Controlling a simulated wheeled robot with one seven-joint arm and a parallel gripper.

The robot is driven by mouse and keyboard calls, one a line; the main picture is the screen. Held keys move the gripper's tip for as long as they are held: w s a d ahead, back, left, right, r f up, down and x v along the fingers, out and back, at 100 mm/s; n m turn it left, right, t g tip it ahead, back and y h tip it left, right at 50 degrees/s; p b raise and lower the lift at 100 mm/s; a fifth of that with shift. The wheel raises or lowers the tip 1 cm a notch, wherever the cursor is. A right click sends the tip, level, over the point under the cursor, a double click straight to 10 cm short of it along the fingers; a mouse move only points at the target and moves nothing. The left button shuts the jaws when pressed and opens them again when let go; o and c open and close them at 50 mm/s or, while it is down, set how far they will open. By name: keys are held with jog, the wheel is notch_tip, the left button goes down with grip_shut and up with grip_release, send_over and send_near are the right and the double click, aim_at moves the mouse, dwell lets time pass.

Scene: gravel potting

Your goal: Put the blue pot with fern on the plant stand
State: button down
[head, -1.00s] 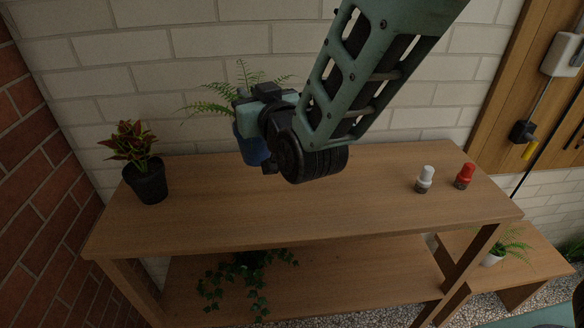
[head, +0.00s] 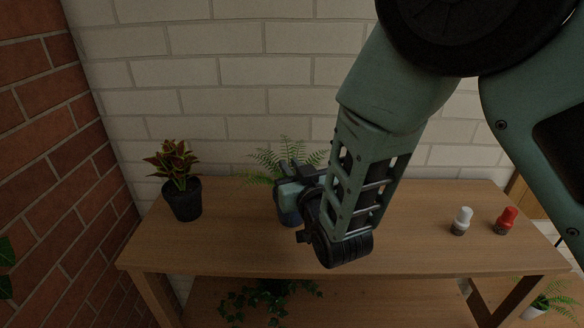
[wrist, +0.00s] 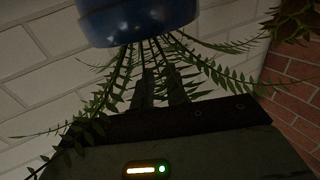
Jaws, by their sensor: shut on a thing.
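The blue pot with fern (head: 290,217) is at the top of the wooden bench in the head view, partly hidden behind my gripper (head: 288,192). Its green fronds spread out above and behind the gripper. In the wrist view the glossy blue pot (wrist: 135,18) is at the top edge, with fronds hanging down the picture around my gripper's fingers (wrist: 163,88). My gripper is shut on the potted fern; fronds hide the exact contact. I cannot tell whether the pot's base touches the bench top. No separate thing is clearly recognisable as the plant stand.
The wooden bench (head: 390,245) has a lower shelf with a trailing plant (head: 265,300). A dark pot with a reddish plant (head: 182,198) stands left. A white-capped bottle (head: 462,221) and a red-capped bottle (head: 506,221) stand right. Brick walls are behind and left.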

jog(key=c, duration=1.4)
grip_release()
jog(key=shift+f, duration=0.1)
jog(key=shift+r, duration=0.2)
jog(key=p+v, duration=0.3)
jog(key=v, duration=0.9)
jog(key=shift+f, duration=0.1)
